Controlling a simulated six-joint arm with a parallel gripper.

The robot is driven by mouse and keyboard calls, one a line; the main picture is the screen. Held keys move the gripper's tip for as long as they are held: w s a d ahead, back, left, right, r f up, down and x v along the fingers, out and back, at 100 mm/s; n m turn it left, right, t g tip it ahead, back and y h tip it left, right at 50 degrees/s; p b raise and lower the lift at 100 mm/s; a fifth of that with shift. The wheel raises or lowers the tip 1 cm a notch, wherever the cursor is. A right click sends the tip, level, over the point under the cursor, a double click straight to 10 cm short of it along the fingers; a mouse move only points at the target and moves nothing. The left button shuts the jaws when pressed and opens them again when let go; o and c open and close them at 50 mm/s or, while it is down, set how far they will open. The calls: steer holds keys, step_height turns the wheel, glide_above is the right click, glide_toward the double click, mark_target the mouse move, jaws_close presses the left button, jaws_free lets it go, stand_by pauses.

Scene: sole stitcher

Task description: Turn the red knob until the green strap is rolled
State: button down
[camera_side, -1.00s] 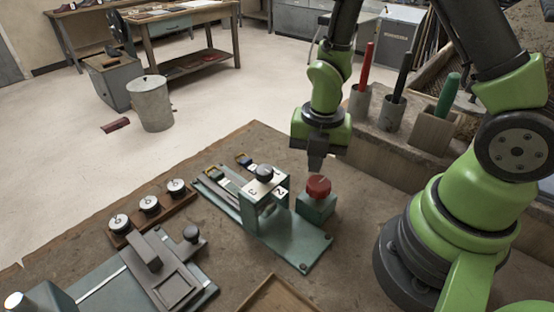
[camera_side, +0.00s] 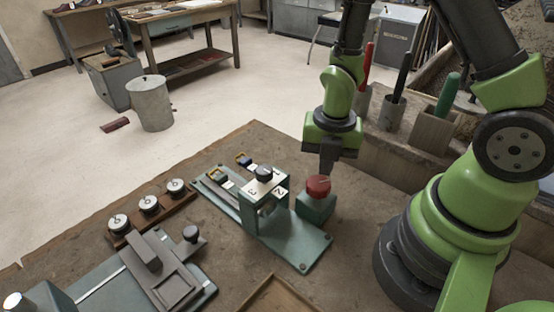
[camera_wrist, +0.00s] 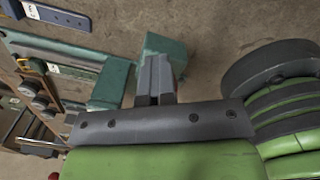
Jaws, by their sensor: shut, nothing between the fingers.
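The red knob (camera_side: 318,186) sits on top of a small teal block (camera_side: 315,208) at the right of a teal fixture (camera_side: 300,240). My gripper (camera_side: 327,173) is shut and empty, pointing down just behind the knob in the side view. Whether it touches the knob is unclear. In the wrist view my closed fingers (camera_wrist: 155,75) overlap the teal block (camera_wrist: 165,48) and hide most of the knob. I cannot clearly tell which strap is green.
A numbered bracket (camera_side: 265,185) with a black knob stands on the fixture, left of the red knob. A wooden rack (camera_side: 150,218) with several round dials and a grey clamp device (camera_side: 170,275) stand to the left. Tool holders (camera_side: 430,130) stand behind my arm.

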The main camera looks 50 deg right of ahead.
steer(key=shift+s+a+f+g, duration=0.2)
steer(key=shift+s+g, duration=0.1)
steer(key=shift+s, duration=0.25)
steer(key=shift+w+d, duration=0.1)
steer(key=shift+d, duration=0.15)
steer(key=shift+r, duration=0.2)
steer(key=r, duration=0.6)
steer(key=shift+w+d, duration=0.1)
steer(key=shift+w, duration=0.1)
